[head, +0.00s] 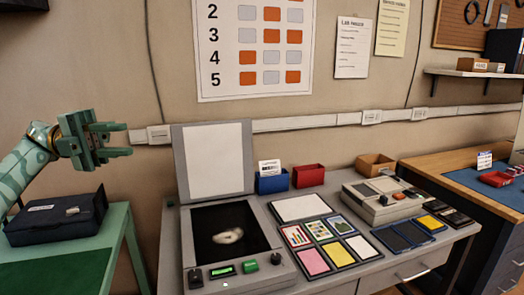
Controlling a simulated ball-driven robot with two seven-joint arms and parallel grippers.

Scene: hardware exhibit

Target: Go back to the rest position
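My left gripper (122,139) is at the left of the head view, raised above the green-topped side table (70,268). Its two fingers point right and stand apart with nothing between them. It is clear of the desk objects. The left arm comes in from the left edge. My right gripper and arm are not in view.
A grey desk (322,231) holds a scanner (240,273) with its lid (215,160) up, a framed card panel (318,246), blue (272,182) and red (308,176) bins and a grey device (383,201). A dark case (55,222) sits below my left gripper. A wooden workbench (440,165) stands right.

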